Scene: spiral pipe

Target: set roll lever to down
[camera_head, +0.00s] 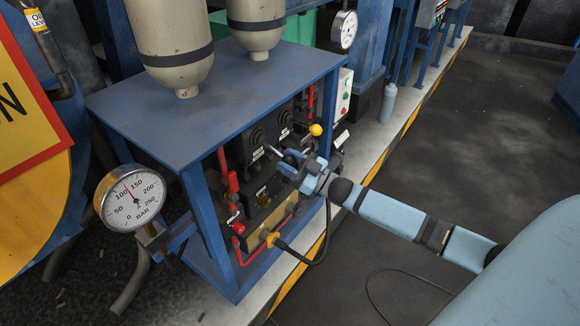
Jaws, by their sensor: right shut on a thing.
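The control panel (228,150) sits under the blue frame, with dark valve faces and small white labels too small to read. My right gripper (280,158) reaches in from the right and is shut at the panel front. Its jaws cover what they hold; I take this to be the roll lever, which is hidden. A lever with a yellow ball knob (316,130) stands just above and right of the gripper. A red lever (232,182) is on the left of the panel. My left gripper is not in view.
A pressure gauge (131,198) stands out at the front left. The blue frame's top plate (190,115) overhangs the panel, with tanks (167,45) above it. A black hose (322,240) loops below my right arm. The floor at right is open.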

